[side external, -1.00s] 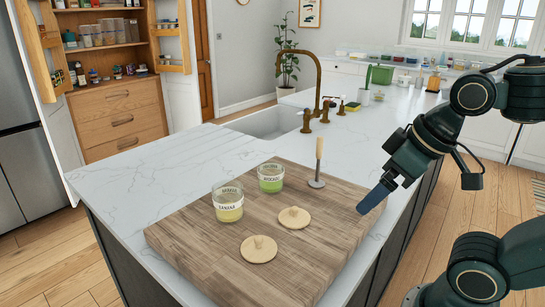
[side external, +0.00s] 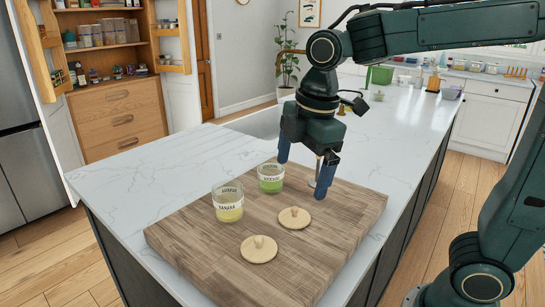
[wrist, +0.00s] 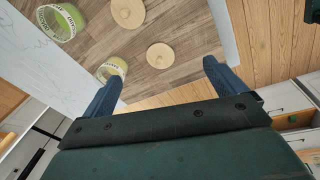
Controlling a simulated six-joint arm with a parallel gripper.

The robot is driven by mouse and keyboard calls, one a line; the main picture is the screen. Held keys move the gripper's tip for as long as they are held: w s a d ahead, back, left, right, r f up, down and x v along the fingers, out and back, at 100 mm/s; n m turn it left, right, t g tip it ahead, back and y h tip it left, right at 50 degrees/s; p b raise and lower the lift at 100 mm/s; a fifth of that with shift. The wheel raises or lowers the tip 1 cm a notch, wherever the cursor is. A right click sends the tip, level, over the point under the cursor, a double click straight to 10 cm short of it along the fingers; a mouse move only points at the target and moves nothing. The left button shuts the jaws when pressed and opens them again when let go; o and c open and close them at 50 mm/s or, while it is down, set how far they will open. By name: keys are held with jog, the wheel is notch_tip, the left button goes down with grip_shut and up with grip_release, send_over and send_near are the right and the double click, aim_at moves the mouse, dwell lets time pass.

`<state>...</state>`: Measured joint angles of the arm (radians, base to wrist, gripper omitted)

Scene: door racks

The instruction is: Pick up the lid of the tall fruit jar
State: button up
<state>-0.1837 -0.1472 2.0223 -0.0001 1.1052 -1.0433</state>
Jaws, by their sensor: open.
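Two glass jars stand on the wooden board (side external: 190,250). The jar labelled BANANA (side external: 229,207), with yellow contents, looks the taller. The other jar (side external: 270,181) has green contents. Two similar round wooden knobbed lids lie flat on the board: one (side external: 294,217) at the right and one (side external: 258,250) nearer the front. In the wrist view the lids show at the top (wrist: 128,12) and centre (wrist: 159,55). I cannot tell which lid belongs to which jar. My gripper (side external: 304,172) is open and empty, pointing down above the board's back part, apart from both lids.
The metal-ended tool's thin handle (side external: 319,171) shows by my fingers, mostly hidden by my gripper. The sink (side external: 255,123) lies behind the board. The marble counter (side external: 140,180) at the left is clear.

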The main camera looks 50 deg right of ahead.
aim_at(259, 237)
jog(key=w+a+f+n+g, duration=0.1)
jog(key=w+a+f+n, duration=0.2)
jog(key=w+n, duration=0.3)
jog(key=shift+a+n+g, duration=0.4)
jog(key=shift+a+n, duration=0.1)
jog(key=shift+a, duration=0.35)
jog(key=shift+w+f, duration=0.1)
jog(key=shift+f, duration=0.05)
notch_tip(259, 237, down, 8)
jog(key=shift+f, duration=0.15)
jog(key=shift+a+f, duration=0.15)
jog(key=shift+f, duration=1.15)
jog(key=shift+a+f, duration=0.15)
jog(key=shift+f, duration=1.15)
